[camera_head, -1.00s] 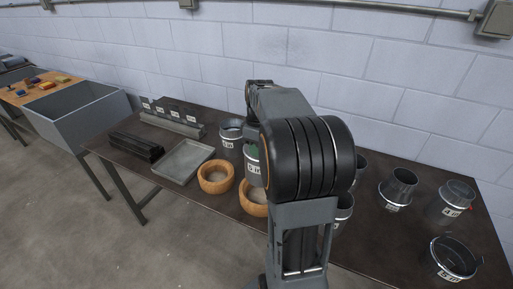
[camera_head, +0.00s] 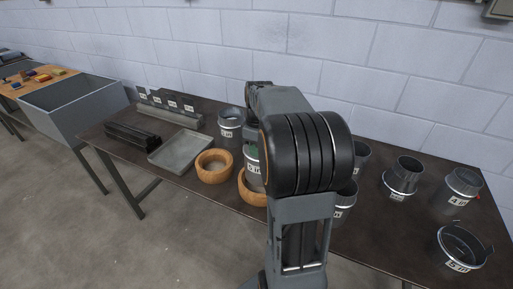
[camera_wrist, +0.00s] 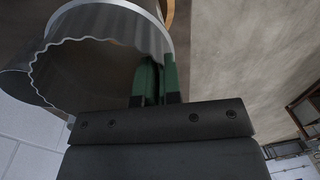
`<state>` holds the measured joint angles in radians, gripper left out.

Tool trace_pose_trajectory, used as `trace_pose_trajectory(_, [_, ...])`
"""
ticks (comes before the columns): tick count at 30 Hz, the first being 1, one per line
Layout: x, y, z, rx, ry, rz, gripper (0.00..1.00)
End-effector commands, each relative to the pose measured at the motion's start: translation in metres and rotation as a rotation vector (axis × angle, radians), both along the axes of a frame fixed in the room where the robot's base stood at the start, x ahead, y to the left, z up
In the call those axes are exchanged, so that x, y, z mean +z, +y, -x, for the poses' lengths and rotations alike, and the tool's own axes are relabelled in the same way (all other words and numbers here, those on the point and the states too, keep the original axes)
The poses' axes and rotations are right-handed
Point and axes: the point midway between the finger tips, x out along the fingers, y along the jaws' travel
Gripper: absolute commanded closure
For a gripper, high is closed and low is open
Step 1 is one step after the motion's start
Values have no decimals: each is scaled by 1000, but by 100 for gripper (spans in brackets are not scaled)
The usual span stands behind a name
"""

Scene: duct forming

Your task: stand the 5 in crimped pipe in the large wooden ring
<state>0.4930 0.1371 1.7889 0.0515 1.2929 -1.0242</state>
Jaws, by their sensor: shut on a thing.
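My gripper (camera_wrist: 155,82) has its green fingers shut on the wall of a grey metal pipe (camera_wrist: 105,22) with a wavy crimped rim, seen in the wrist view. In the head view this pipe (camera_head: 252,174) shows just left of my arm, which hides much of it. It is over or in the right-hand wooden ring (camera_head: 249,196), itself partly hidden by my arm. I cannot tell whether the pipe touches the table. A second wooden ring (camera_head: 214,167) lies to the left, empty. A curved wooden edge shows at the top of the wrist view.
A grey tray (camera_head: 181,149), dark bars (camera_head: 131,136) and a labelled rack (camera_head: 168,112) are on the left of the table. Another pipe (camera_head: 230,127) stands behind the rings. Several labelled pipes, including one pipe (camera_head: 402,176), stand on the right. A wall runs behind.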

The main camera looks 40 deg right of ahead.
Motion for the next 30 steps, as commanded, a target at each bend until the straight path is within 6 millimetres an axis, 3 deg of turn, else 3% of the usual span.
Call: trace_pose_trajectory(30, [-61,0,0,0,0,0,100])
